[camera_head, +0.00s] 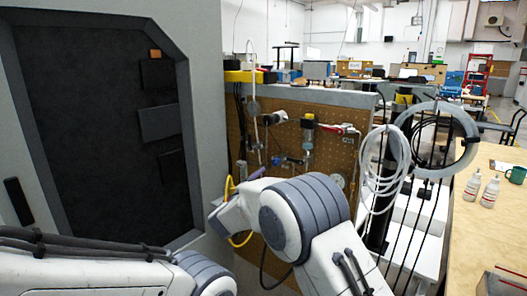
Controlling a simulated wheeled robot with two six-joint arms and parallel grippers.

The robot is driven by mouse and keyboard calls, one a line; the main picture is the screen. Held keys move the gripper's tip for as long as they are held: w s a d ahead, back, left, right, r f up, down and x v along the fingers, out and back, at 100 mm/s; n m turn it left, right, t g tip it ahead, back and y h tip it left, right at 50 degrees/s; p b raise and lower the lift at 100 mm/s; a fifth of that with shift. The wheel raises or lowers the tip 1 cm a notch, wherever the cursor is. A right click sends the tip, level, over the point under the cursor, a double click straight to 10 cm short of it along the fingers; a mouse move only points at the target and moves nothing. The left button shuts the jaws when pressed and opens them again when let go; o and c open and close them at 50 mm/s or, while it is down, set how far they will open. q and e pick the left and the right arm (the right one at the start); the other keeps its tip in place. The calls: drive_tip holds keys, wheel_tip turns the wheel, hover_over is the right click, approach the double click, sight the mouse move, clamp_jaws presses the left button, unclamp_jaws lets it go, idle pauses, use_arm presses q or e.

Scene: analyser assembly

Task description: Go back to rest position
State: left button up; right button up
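Neither of my grippers shows in the head view. My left arm lies low across the bottom left corner, in front of the dark analyser cabinet (95,130). My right arm rises from the bottom centre, bends at a grey-and-white joint and reaches left, in front of the pegboard (335,155). Its far end is near a yellow cable (229,188). I cannot tell what either gripper holds.
The pegboard carries fittings and valves. Coiled white tubing (385,170) hangs to its right beside a black stand. A wooden table (490,225) on the right bears two white bottles (472,187) (490,192) and a green mug (516,175). Benches fill the background.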

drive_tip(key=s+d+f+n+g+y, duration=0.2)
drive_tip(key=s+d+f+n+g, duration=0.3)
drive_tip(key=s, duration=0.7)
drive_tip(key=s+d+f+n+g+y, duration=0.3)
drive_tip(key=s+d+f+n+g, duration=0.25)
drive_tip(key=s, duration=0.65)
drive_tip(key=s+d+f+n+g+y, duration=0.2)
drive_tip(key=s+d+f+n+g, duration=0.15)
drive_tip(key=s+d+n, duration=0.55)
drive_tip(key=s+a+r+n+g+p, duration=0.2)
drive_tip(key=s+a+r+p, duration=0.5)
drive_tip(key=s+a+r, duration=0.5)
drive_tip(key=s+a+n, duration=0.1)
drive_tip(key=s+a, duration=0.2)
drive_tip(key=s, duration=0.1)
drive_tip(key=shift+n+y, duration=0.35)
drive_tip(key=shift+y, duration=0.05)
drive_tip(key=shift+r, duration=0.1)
